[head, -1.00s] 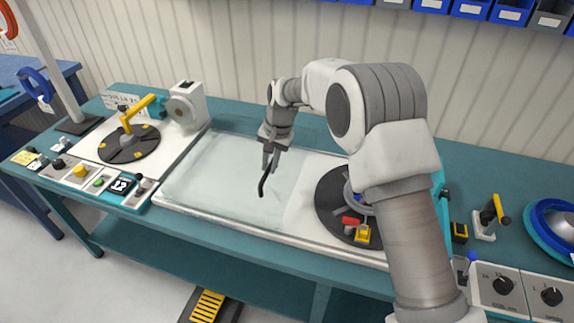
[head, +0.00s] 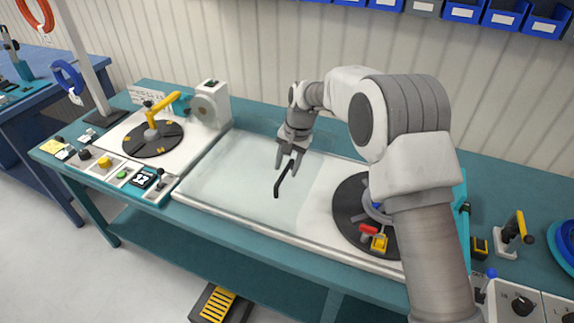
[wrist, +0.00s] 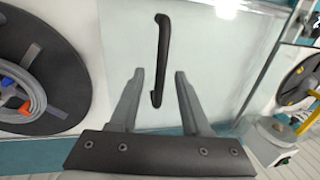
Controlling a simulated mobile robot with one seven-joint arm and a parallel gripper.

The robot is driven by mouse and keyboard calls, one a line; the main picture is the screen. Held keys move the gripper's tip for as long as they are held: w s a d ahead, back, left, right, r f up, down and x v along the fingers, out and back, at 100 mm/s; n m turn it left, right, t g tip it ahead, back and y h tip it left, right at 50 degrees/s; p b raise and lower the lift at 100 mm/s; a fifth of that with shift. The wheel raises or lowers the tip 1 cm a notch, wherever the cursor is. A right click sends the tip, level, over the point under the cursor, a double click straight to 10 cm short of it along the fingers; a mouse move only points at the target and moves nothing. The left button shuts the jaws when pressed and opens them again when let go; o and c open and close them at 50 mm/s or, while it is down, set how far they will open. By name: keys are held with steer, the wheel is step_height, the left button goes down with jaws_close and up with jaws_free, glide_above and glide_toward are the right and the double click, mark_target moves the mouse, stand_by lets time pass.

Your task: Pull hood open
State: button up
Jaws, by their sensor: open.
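The hood is a clear, pale panel (head: 225,172) lying over the left and middle of the white bed on the bench. A black bar handle (head: 278,187) stands out from it near its right part. In the wrist view the handle (wrist: 162,45) runs upright in the picture, its lower end between the fingers. My gripper (head: 288,163) is open at the handle's far end, pointing down. In the wrist view both fingers of my gripper (wrist: 160,75) are spread with the handle between them, and a gap shows on each side. I cannot tell how deep the handle sits.
A dark round turntable (head: 350,208) with a cable coil, red and yellow parts stands right of the hood, partly behind my arm. Another turntable (head: 140,145) with a yellow crank is at left. A control panel (head: 125,172) lines the front left. Blue bins (head: 505,15) hang above.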

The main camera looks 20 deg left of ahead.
steer(key=d+r, duration=0.3)
steer(key=r, duration=1.4)
steer(key=shift+d, duration=0.2)
steer(key=shift+d+r, duration=0.1)
steer(key=s+d+r+t, duration=0.1)
steer(key=s+d+r, duration=0.25)
steer(key=d, duration=0.35)
steer(key=s+d+r+t, duration=0.1)
steer(key=s+d+r, duration=0.25)
steer(key=d, duration=0.35)
steer(key=s+d+r+t, duration=0.15)
steer(key=d+r, duration=0.25)
steer(key=d, duration=0.4)
steer(key=s+d+f+t+h, duration=0.1)
steer(key=s+d+f, duration=0.2)
steer(key=s+d, duration=0.3)
steer(key=s+d+f+t+h, duration=0.1)
steer(key=s+d+f, duration=0.1)
steer(key=s+d, duration=0.5)
steer(key=s, duration=0.5)
steer(key=shift+s+d+f, duration=0.25)
steer(key=shift+s+f, duration=0.1)
steer(key=shift+f, duration=0.05)
